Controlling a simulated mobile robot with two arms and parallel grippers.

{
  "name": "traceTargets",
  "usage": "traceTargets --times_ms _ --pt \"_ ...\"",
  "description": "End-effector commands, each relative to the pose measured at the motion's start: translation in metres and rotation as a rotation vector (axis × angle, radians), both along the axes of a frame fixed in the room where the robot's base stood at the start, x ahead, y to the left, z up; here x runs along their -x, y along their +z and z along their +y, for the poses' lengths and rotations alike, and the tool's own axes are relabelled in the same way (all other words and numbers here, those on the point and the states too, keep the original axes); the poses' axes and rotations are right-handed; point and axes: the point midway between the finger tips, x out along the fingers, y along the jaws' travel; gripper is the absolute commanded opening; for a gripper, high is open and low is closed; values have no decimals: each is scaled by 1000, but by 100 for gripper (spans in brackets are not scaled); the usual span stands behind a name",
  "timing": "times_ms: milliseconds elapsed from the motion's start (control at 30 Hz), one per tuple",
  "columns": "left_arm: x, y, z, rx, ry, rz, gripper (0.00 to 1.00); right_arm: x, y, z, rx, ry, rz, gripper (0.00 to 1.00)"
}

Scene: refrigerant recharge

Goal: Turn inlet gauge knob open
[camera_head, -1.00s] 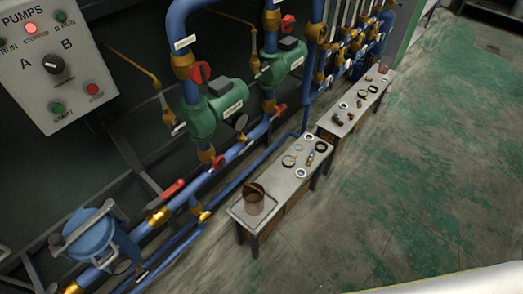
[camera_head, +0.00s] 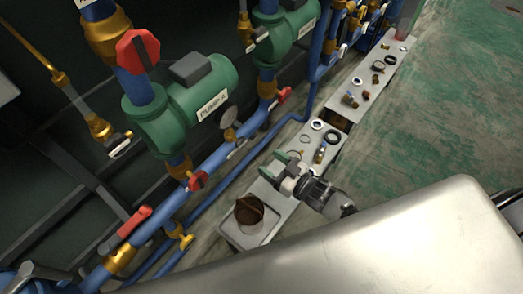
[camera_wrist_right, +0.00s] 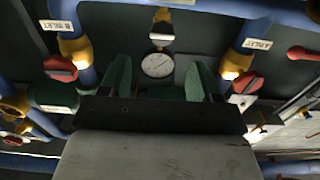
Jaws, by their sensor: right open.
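My right gripper (camera_head: 277,166) is above the near bench in the head view, its green fingers apart. In the right wrist view the fingers of this gripper (camera_wrist_right: 160,82) stand open, and nothing is held between them. A round white-faced gauge (camera_wrist_right: 157,65) appears between the fingers, farther off, with a brass fitting (camera_wrist_right: 161,30) above it. Red knobs sit left (camera_wrist_right: 60,68) and right (camera_wrist_right: 246,82) of it on blue pipes, under labels that seem to read INLET. I cannot tell which part is the inlet gauge knob. My left gripper is out of view.
Green Pump A (camera_head: 180,100) and blue pipes with red handles fill the left in the head view. The near bench (camera_head: 231,229) carries a brown container (camera_head: 249,211) and small parts. The green floor (camera_head: 440,130) at right is clear.

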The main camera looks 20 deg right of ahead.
Motion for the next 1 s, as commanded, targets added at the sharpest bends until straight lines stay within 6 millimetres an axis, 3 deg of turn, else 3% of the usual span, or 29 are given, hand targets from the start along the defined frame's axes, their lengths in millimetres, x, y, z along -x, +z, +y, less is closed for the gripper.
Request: traceTargets --times_ms 400,900,1000 --pt "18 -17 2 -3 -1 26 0 -28 2 20 -9 9 -13 63" --pt "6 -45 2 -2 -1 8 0 -78 1 53 -7 8 -13 63" --pt "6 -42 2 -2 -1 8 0 -78 3 53 -6 8 -9 51"
